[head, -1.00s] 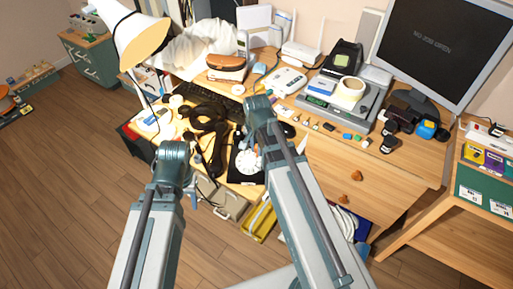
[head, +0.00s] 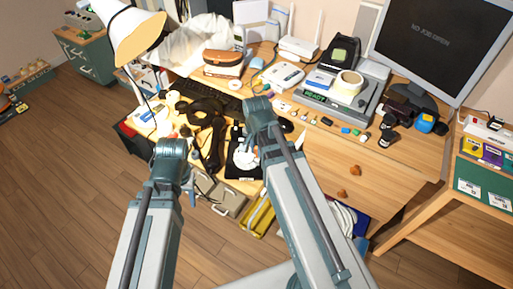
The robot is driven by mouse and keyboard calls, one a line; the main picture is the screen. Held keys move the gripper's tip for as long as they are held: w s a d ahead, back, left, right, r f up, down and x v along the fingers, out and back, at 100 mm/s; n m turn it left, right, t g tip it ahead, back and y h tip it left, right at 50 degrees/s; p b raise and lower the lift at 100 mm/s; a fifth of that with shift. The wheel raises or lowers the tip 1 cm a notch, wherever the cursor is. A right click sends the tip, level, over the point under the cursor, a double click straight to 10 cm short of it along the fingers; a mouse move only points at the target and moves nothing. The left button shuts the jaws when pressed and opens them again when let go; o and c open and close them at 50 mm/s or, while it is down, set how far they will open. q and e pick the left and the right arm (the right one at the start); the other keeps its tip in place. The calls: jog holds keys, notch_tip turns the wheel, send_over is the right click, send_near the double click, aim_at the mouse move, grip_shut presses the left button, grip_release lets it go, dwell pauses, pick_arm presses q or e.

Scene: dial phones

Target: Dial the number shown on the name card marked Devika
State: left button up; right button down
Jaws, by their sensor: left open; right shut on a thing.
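A black phone (head: 237,174) with a round white dial (head: 243,157) lies near the front edge of the desk. Small white cards (head: 468,187) with unreadable print lie on the right-hand table; I cannot tell whether one is marked Devika. A small blue-grey part of my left gripper (head: 192,196) shows in front of the desk, apart from the phone; it looks open and empty. My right gripper is hidden behind my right arm, around the dial's side.
The desk is crowded: a lamp (head: 137,32), a keyboard (head: 190,93), a brown case (head: 223,63), a grey device with a tape roll (head: 349,82) and a monitor (head: 422,43). A toolbox (head: 228,199) stands on the floor below.

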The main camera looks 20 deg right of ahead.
jog(key=shift+s+a+f, duration=0.1)
jog(key=shift+s+a+f, duration=0.15)
jog(key=shift+s, duration=0.15)
jog(key=shift+s+a+r+p, duration=0.1)
jog(key=shift+s+r+p, duration=0.1)
jog(key=shift+r+p, duration=0.25)
jog(key=shift+s+a+r+p, duration=0.1)
jog(key=shift+s+r+p, duration=0.1)
jog(key=shift+r, duration=0.3)
jog(key=shift+f, duration=0.1)
jog(key=shift+w, duration=0.1)
jog(key=shift+w+a+r+p, duration=0.25)
jog(key=shift+w+r+p, duration=0.15)
jog(key=shift+w, duration=0.45)
jog(key=shift+w+a+r+p, duration=0.3)
jog(key=shift+w+r+p, duration=0.05)
jog(key=shift+w, duration=0.45)
jog(key=shift+w+a+r+p, duration=0.25)
jog(key=shift+w+r+p, duration=0.15)
jog(key=shift+w, duration=0.45)
jog(key=shift+f, duration=0.1)
